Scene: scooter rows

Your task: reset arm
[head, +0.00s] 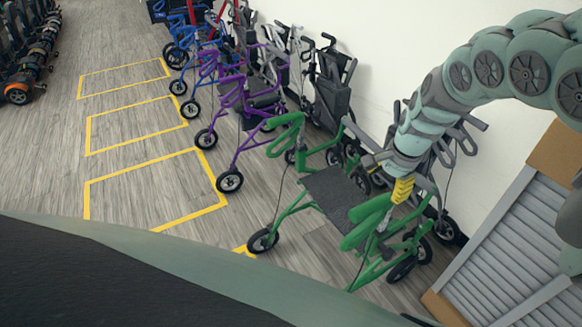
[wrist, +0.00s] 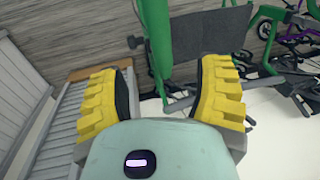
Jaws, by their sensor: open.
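My gripper (head: 402,189) is at the end of my pale green arm, which arches in from the upper right in the head view. Its yellow fingers hang close to the handle end of the green rollator (head: 337,196); I cannot tell from the head view whether they touch it. In the wrist view my gripper (wrist: 166,98) has its two yellow fingers spread apart with nothing between them. A green tube of the green rollator (wrist: 157,40) and its dark grey seat show just beyond the fingertips.
A purple rollator (head: 232,112) and a blue one (head: 180,42) stand in the row behind. Grey rollators (head: 333,85) line the white wall. A louvred panel (head: 515,250) stands at the right. Yellow-outlined bays (head: 150,189) on the floor are empty. Scooters (head: 25,60) stand far left.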

